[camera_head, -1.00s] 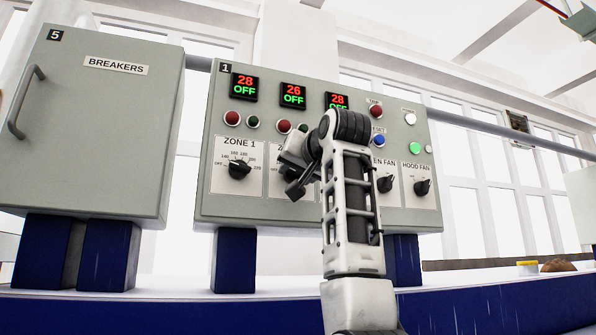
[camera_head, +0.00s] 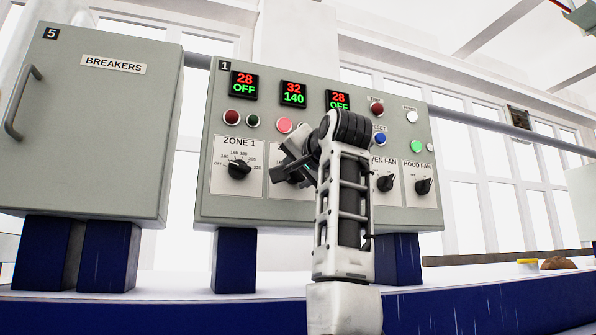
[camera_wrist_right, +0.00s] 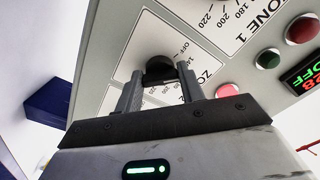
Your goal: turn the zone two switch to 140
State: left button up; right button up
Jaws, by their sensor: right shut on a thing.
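The zone two switch (camera_wrist_right: 158,66) is a black round knob on a white label plate in the wrist view. My right gripper (camera_wrist_right: 158,82) is shut on the knob, one finger on each side. In the head view, my right gripper (camera_head: 298,168) covers most of that knob and its label. The zone two display (camera_head: 293,94) reads 32 in red and 140 in green. My left gripper is not in view.
The grey control panel (camera_head: 216,185) also carries the zone 1 knob (camera_head: 239,169) to the left and the hood fan knob (camera_head: 423,186) to the right. A closed breaker cabinet (camera_head: 100,130) stands at the left.

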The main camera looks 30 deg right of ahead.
jog(key=o, duration=1)
jog(key=shift+s, duration=0.1)
pick_arm(q)
jog(key=b, duration=0.2)
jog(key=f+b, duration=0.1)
jog(key=b, duration=0.1)
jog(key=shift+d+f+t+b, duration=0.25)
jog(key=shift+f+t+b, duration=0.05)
pick_arm(e)
jog(key=v, duration=1.5)
jog(key=shift+s, duration=0.4)
